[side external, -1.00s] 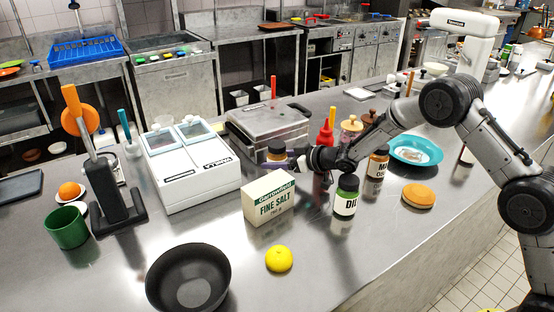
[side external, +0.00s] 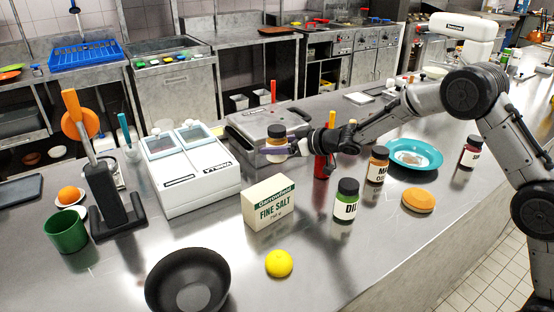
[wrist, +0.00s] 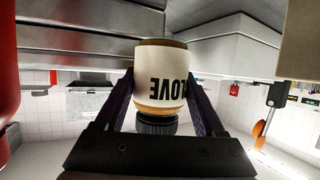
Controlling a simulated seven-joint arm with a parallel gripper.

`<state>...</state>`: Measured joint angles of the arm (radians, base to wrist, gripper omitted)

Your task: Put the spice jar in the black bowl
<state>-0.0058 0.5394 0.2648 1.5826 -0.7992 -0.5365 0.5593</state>
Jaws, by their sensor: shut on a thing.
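The spice jar (side external: 276,141) has a dark lid, orange-brown contents and a white label; part of the word "CLOVE" shows upside down in the wrist view (wrist: 161,75). My gripper (side external: 284,150) is shut on it, with one purple finger on each side in the wrist view (wrist: 160,95). The jar is upright in the side view, held above the counter in front of the grey press. The empty black bowl (side external: 188,255) stands at the front of the counter, to the lower left of my gripper.
The fine salt box (side external: 268,203) stands between the jar and the bowl, with a yellow lemon (side external: 279,263) in front. A white twin-lidded machine (side external: 192,170) is left of the jar. The grey press (side external: 266,120) is behind.

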